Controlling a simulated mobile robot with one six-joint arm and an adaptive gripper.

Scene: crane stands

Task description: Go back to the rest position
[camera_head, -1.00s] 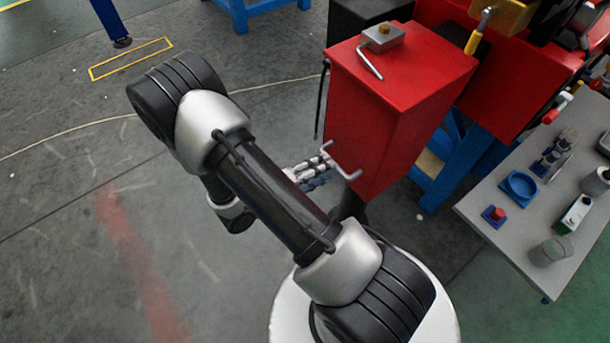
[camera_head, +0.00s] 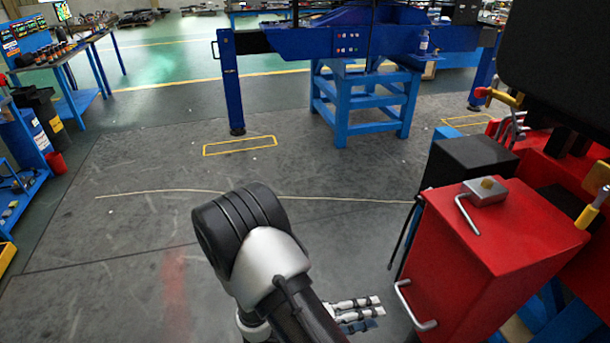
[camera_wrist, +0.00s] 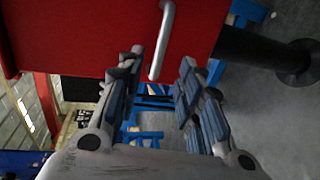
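My gripper (camera_head: 357,313) is at the lower middle of the head view, just left of the red box (camera_head: 490,265). In the wrist view its two fingers stand apart with nothing held between them, so my gripper (camera_wrist: 161,65) is open. The silver handle (camera_head: 411,308) on the box's side is just right of the fingertips, with a small gap in the head view. In the wrist view the handle (camera_wrist: 164,40) lies ahead, lined up between the fingertips. My forearm hides part of the gripper's base.
A black box (camera_head: 470,160) stands behind the red box, with red machinery on the right. A blue stand (camera_head: 365,100) is at the back. Left, a workbench (camera_head: 60,55) and a blue shelf (camera_head: 22,160) line the edge. The floor (camera_head: 130,225) left of my arm is clear.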

